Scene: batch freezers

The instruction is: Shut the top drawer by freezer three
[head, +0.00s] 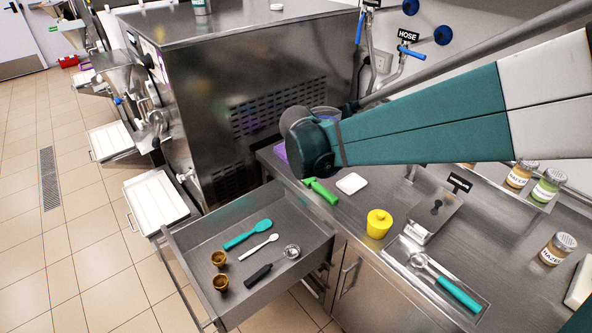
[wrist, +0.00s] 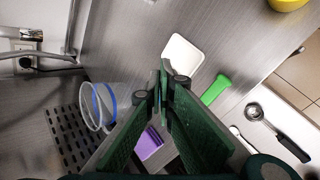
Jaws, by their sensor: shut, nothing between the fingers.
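The top drawer (head: 290,215) of the counter beside the large steel freezer (head: 250,65) is pulled well out in the head view. Part of the drawer (wrist: 276,112) shows at lower right in the wrist view. My gripper (wrist: 163,72) is shut and empty, over the steel countertop (wrist: 125,45), apart from the drawer. In the head view my arm hides its fingers.
On the counter are a green-handled tool (head: 320,190), a white block (head: 351,183), a yellow pot (head: 378,223), a scoop in a tray (head: 440,280) and jars (head: 557,249). White trays (head: 155,203) jut out left of the drawer. Tiled floor (head: 100,250) is clear.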

